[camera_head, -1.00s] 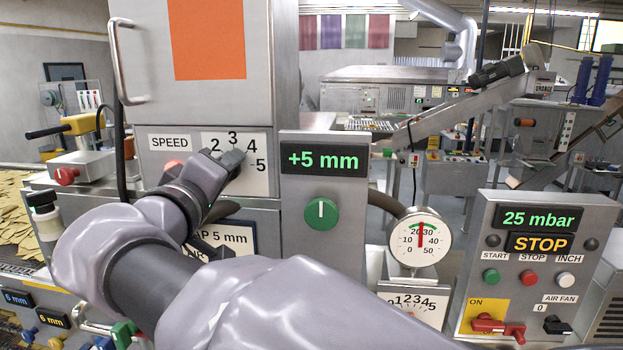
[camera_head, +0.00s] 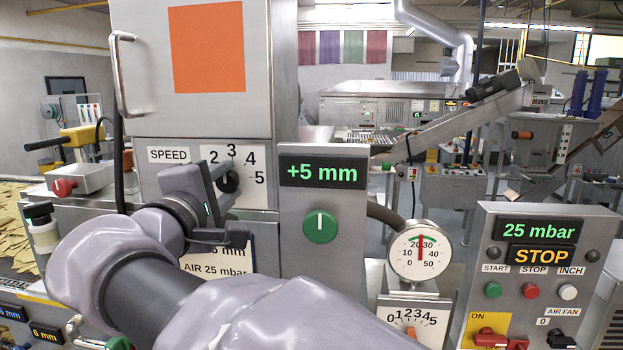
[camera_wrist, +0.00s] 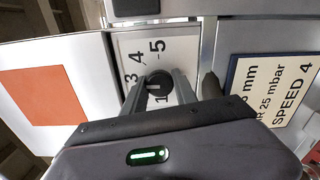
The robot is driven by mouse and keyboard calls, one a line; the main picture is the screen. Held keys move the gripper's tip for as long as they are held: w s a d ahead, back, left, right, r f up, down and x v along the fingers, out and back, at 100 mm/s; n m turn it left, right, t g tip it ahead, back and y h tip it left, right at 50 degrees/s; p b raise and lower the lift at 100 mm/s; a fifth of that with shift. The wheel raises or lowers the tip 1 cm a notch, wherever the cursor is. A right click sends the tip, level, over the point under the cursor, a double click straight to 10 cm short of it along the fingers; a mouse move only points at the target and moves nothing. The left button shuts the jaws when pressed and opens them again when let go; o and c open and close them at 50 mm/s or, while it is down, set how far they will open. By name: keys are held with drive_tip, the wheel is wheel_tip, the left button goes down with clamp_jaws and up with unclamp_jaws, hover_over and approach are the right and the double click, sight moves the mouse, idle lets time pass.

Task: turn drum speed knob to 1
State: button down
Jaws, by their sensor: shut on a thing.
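The drum speed knob (camera_head: 230,182) is round and black, on the white dial (camera_head: 257,199) labelled SPEED, numbered up to 5. In the wrist view the knob (camera_wrist: 158,83) lies between the two fingers. My gripper (camera_head: 224,181) is shut on it from the front left, with a finger on either side; it also shows in the wrist view (camera_wrist: 160,92). The 2, 3, 4 and 5 show in the head view. The 1 is hidden there by my gripper, but shows beside a finger in the wrist view. I cannot tell clearly where the knob points.
A green knob (camera_head: 320,226) sits under the +5 mm display (camera_head: 322,172) to the right. A card (camera_head: 233,262) with AIR 25 mbar is below the dial. A round gauge (camera_head: 420,249) and a control box (camera_head: 476,232) stand farther right. A door handle (camera_head: 123,72) sticks out above left.

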drive_tip(key=shift+n, duration=0.3)
idle(0.4)
drive_tip(key=c, duration=1)
unclamp_jaws()
drive_tip(key=shift+o, duration=0.2)
drive_tip(key=s+a, duration=0.1)
drive_tip(key=s, duration=1.6)
drive_tip(key=shift+s+a, duration=0.15)
drive_tip(key=shift+s, duration=0.05)
